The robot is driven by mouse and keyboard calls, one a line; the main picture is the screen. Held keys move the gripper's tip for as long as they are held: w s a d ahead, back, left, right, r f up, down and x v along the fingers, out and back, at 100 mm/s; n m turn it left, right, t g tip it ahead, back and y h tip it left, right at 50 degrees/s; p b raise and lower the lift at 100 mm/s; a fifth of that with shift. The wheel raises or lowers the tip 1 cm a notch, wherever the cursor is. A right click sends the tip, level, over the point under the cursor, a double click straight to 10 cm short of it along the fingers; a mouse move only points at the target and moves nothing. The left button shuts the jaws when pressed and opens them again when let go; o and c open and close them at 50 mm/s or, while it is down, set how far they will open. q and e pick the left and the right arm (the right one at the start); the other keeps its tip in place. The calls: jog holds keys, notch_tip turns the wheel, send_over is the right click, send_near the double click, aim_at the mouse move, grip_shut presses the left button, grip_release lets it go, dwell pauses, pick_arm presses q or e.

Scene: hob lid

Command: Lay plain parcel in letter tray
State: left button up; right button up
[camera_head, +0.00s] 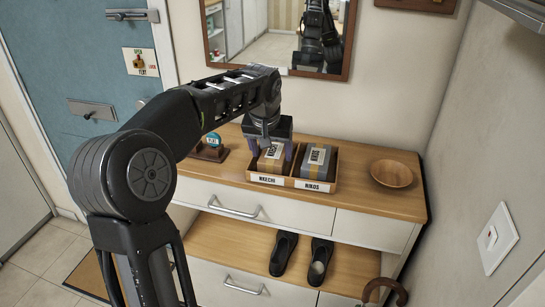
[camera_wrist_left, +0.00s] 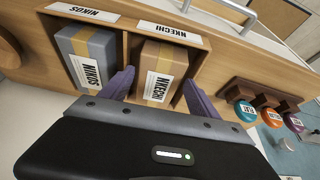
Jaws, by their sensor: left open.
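The plain brown parcel (camera_head: 271,161) with a yellow band and a white NKECHI label lies in the NKECHI side of the wooden letter tray (camera_head: 290,182). It also shows in the left wrist view (camera_wrist_left: 160,72). A grey parcel (camera_head: 315,162) with a NIKOS label lies in the NIKOS side, past a divider. My left gripper (camera_head: 270,156) is above the tray at the brown parcel. Its purple fingers are open, one on each side of the parcel in the left wrist view (camera_wrist_left: 160,88). Whether they touch it I cannot tell. My right gripper is not seen.
The tray stands on a wooden-topped cabinet (camera_head: 360,205). A wooden bowl (camera_head: 392,173) is to its right. A small rack with coloured round tags (camera_head: 211,148) is to its left. A mirror (camera_head: 283,50) hangs behind. Black shoes (camera_head: 284,254) lie on the shelf below.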

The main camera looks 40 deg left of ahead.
pick_arm(q)
jog(key=v, duration=0.8)
jog(key=shift+s+r, duration=0.2)
jog(key=shift+r, duration=0.15)
jog(key=shift+d, duration=0.1)
